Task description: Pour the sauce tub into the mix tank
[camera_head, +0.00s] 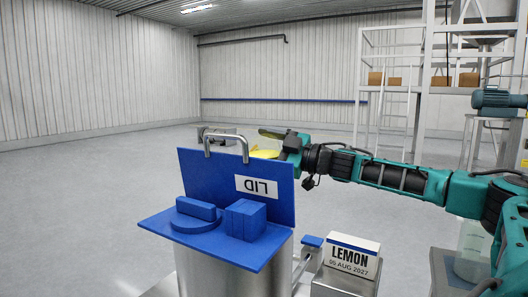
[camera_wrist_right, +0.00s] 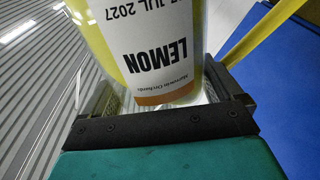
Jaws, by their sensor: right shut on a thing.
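The mix tank (camera_head: 225,272) is a metal vessel with a blue top plate (camera_head: 160,225) at the centre front. A blue lid (camera_head: 220,165) marked "LID" upside down stands upright there, with a metal handle on its top edge. My right gripper (camera_head: 283,148) is behind the lid's right top edge, shut on the sauce tub. Only a yellow bit of the tub (camera_head: 264,154) shows there; the lid hides the rest. In the right wrist view the sauce tub (camera_wrist_right: 190,35) fills the jaws, pale yellow, labelled "LEMON" and "JUL 2027". My left gripper is not in view.
A blue block (camera_head: 245,219) and a round blue knob (camera_head: 195,214) are on the top plate. A sign (camera_head: 350,255) reading "LEMON 05 AUG 2027" stands right of the tank. A translucent container (camera_head: 470,250) is at lower right. Open floor (camera_head: 80,200) lies left.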

